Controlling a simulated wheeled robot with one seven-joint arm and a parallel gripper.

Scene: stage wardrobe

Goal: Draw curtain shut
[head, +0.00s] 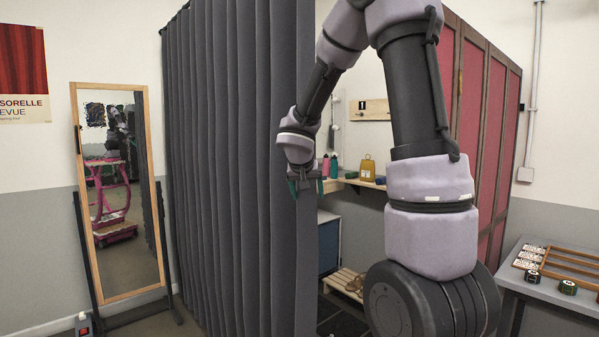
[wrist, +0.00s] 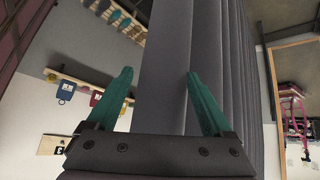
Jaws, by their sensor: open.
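The dark grey curtain (head: 215,130) hangs in pleats across the left and middle of the head view. Its right edge strip is at my gripper (head: 306,187). The gap right of that edge shows the cubicle inside. My gripper is open, its two teal fingers apart. In the wrist view the curtain's edge (wrist: 168,45) lies between the fingers of my gripper (wrist: 160,76), with one finger over the pleats and the other on the room side. I cannot tell whether either finger touches the cloth.
Right of the curtain are a wall shelf (head: 352,185) with bottles, a low slatted bench (head: 345,283) and a red panelled partition (head: 485,120). A framed mirror (head: 100,293) stands at the left. A grey table (head: 545,292) with small items stands at the right.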

